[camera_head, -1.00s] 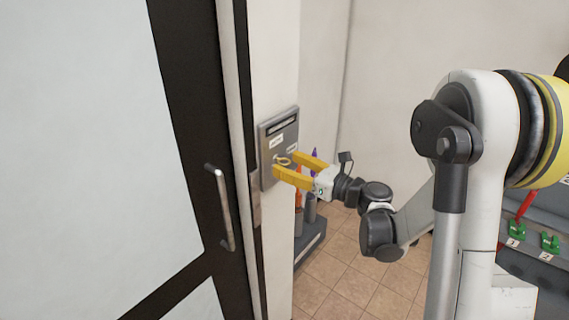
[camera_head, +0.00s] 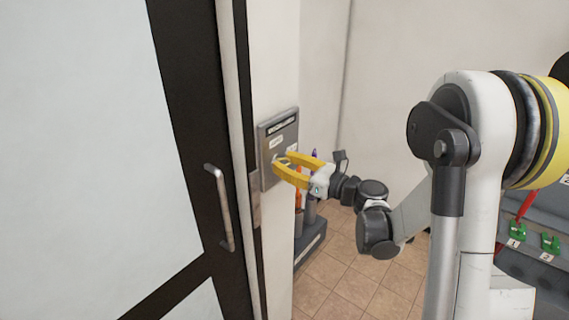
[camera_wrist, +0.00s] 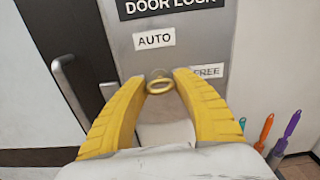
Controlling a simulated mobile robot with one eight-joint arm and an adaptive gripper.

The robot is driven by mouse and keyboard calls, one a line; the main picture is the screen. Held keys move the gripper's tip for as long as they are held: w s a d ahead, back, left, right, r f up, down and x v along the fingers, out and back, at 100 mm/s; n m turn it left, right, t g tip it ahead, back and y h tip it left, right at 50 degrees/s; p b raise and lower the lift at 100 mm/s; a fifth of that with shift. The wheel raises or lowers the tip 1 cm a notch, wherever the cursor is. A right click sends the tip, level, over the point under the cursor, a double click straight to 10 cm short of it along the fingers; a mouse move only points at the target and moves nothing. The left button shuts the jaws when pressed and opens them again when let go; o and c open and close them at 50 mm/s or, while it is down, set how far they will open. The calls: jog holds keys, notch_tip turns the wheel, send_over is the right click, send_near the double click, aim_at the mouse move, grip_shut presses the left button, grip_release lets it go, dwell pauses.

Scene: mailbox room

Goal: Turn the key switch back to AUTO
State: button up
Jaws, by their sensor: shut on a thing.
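The key switch is on a grey wall plate (camera_head: 267,178) headed "DOOR LOCK" (camera_wrist: 168,6). In the wrist view, an AUTO label (camera_wrist: 154,39) is above the switch and a FREE label (camera_wrist: 207,71) is to its right, partly covered by a finger. The key's brass ring (camera_wrist: 160,87) shows between the yellow fingertips. My gripper (camera_head: 283,162) reaches the plate from the right and is shut on the key; it also shows in the wrist view (camera_wrist: 160,78). The fingers hide parts of the key, and I cannot tell exactly which way it points.
A door with a dark frame and a metal pull handle (camera_head: 221,207) stands left of the plate. Below and right of the plate, a dark holder (camera_head: 308,245) carries coloured-handled tools.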

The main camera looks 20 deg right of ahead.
jog(key=n+b, duration=0.2)
jog(key=n, duration=0.2)
jog(key=shift+f+n, duration=0.1)
jog(key=shift+n, duration=0.3)
jog(key=n+b, duration=0.1)
jog(key=n, duration=0.3)
jog(key=n+b, duration=0.1)
jog(key=n, duration=0.4)
jog(key=shift+n+b, duration=0.4)
jog(key=shift+n, duration=1.3)
jog(key=o, duration=1.2)
